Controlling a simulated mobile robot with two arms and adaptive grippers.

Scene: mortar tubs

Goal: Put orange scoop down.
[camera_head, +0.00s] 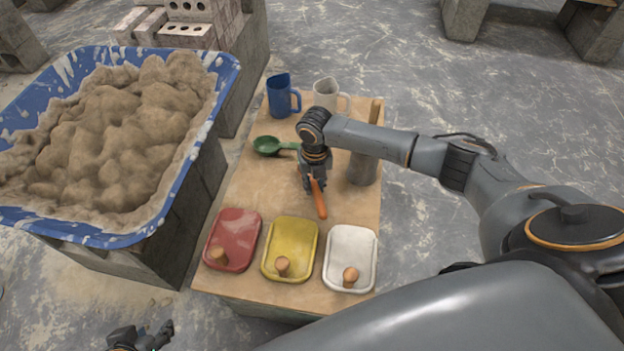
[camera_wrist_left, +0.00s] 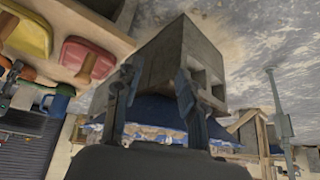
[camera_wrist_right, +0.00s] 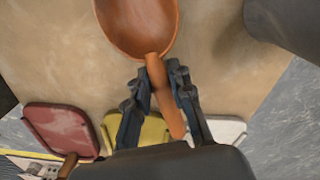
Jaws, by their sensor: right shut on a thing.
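The orange scoop (camera_head: 319,200) is at my right gripper (camera_head: 314,186) over the middle of the wooden table. In the right wrist view its round bowl (camera_wrist_right: 138,22) lies beyond the fingers, and its handle runs between them. My right gripper (camera_wrist_right: 158,92) is shut on the handle. In the head view the arm hides the bowl. I cannot tell whether the scoop touches the table. My left gripper (camera_head: 142,338) is low at the bottom left, away from the table. In the left wrist view its fingers (camera_wrist_left: 152,85) are apart and empty.
The table (camera_head: 262,190) holds a green scoop (camera_head: 268,146), blue mug (camera_head: 279,98), white mug (camera_head: 325,95) and grey cylinder (camera_head: 361,170). Red (camera_head: 238,236), yellow (camera_head: 296,240) and white (camera_head: 351,250) floats line its front. A blue tub (camera_head: 180,165) of mortar stands left. Bare wood shows mid-table.

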